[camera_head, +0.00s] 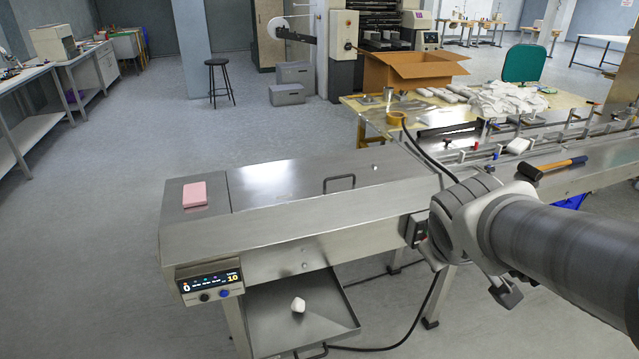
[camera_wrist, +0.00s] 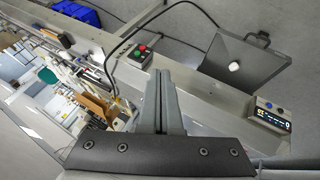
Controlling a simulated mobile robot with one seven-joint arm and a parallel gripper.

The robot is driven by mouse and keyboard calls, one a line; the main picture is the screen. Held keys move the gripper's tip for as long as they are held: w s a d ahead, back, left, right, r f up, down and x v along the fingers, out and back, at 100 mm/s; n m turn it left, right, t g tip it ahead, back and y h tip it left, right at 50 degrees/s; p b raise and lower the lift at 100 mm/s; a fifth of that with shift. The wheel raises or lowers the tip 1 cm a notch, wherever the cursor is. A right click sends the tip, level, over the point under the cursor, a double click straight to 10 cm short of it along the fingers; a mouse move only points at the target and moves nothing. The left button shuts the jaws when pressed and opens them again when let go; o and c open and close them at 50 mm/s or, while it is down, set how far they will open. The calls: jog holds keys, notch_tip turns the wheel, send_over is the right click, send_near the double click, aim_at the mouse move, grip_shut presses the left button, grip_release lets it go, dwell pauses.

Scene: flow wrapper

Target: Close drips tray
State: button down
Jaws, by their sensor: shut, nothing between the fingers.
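The drips tray (camera_head: 335,311) is a shallow grey metal tray, pulled out under the front of the steel machine. A small white lump (camera_head: 298,304) lies in it. The tray's dark handle (camera_head: 311,352) is at its front edge, cut by the bottom of the head view. In the wrist view the tray (camera_wrist: 262,66) is at upper right, with its handle (camera_wrist: 258,37) at the far end. My gripper (camera_wrist: 160,74) is shut and empty, apart from the tray and to its left in the wrist view. Its fingers are not clear in the head view.
The machine body (camera_head: 290,262) has a display panel (camera_head: 209,283) at its left end and a button box (camera_head: 416,229) at right. A pink block (camera_head: 195,194) and a lid handle (camera_head: 339,183) are on top. A dark cable (camera_head: 425,318) hangs right of the tray. Floor in front is clear.

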jog(key=w+d+f+n+b, duration=0.25)
jog(key=w+f+n, duration=0.3)
jog(key=f, duration=0.55)
jog(key=n+g+y+b, duration=0.2)
jog(key=n+y+b, duration=0.75)
jog(key=b, duration=0.35)
send_near(326, 343)
notch_tip(326, 343, down, 4)
jog(key=a, duration=0.2)
jog(key=shift+w+a+n, duration=0.15)
jog(key=shift+w+n, duration=0.05)
jog(key=shift+w, duration=0.25)
jog(key=shift+w+a+n, duration=0.2)
jog(key=shift+w, duration=0.2)
jog(key=shift+w+r, duration=0.1)
